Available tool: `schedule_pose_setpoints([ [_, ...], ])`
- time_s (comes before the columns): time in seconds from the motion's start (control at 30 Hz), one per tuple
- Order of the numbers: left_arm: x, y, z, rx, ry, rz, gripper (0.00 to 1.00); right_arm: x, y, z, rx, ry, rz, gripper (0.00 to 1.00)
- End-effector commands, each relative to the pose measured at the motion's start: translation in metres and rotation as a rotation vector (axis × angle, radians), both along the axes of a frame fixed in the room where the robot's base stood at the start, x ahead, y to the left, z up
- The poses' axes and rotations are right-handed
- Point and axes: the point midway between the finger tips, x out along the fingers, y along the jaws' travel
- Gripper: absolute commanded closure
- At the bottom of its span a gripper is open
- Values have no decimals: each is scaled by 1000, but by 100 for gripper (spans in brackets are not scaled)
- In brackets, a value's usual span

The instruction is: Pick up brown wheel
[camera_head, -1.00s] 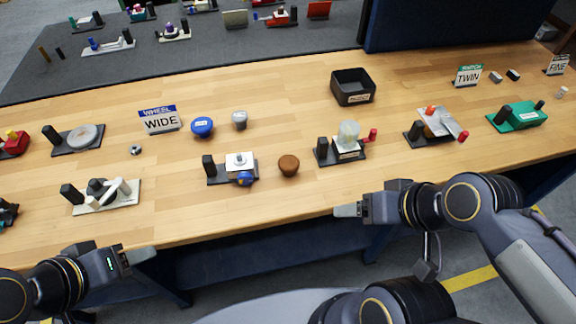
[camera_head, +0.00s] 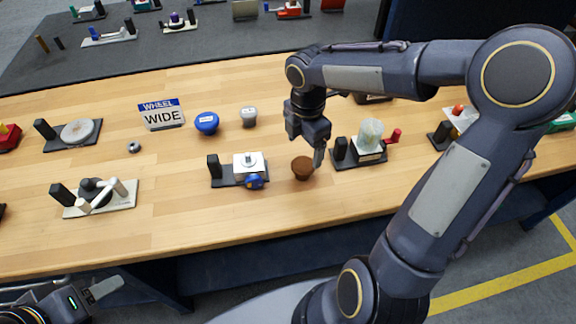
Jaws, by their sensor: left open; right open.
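The brown wheel (camera_head: 302,168) is a small round knob-like piece standing on the wooden table near its front edge, between two valve fixtures. My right gripper (camera_head: 318,157) points down just above and to the right of the brown wheel, with a fingertip close beside it. I cannot tell whether it touches the wheel. It is open and holds nothing that I can see. My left gripper (camera_head: 104,288) is open and empty, low at the left, in front of the table edge.
A fixture with a white block and blue knob (camera_head: 240,169) stands left of the wheel. A fixture with a clear dome and red handle (camera_head: 366,146) stands close on its right. A blue wheel (camera_head: 207,123) and grey wheel (camera_head: 248,117) lie behind. My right arm hides the table's right part.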

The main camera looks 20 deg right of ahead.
Motion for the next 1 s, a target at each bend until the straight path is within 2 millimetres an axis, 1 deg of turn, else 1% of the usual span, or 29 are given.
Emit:
schedule_pose_setpoints([
  [0.33,0,0,1,0,0,0,49,0,0,-37,1,7,19,20],
  [0.5,0,0,3,0,0,0,49,-2,1,-64,2,7,19,20],
  [0.6,0,0,3,0,0,0,49,-2,1,-74,1,5,18,20],
  [0.7,0,0,3,0,0,0,49,-1,1,-79,1,3,17,20],
  [0.87,0,0,3,0,0,0,49,-1,1,-79,0,2,17,20],
  [0.9,0,0,3,0,0,0,49,-1,1,-79,0,2,17,21],
  [1.0,0,0,3,0,0,0,49,-1,1,-79,1,2,16,34],
])
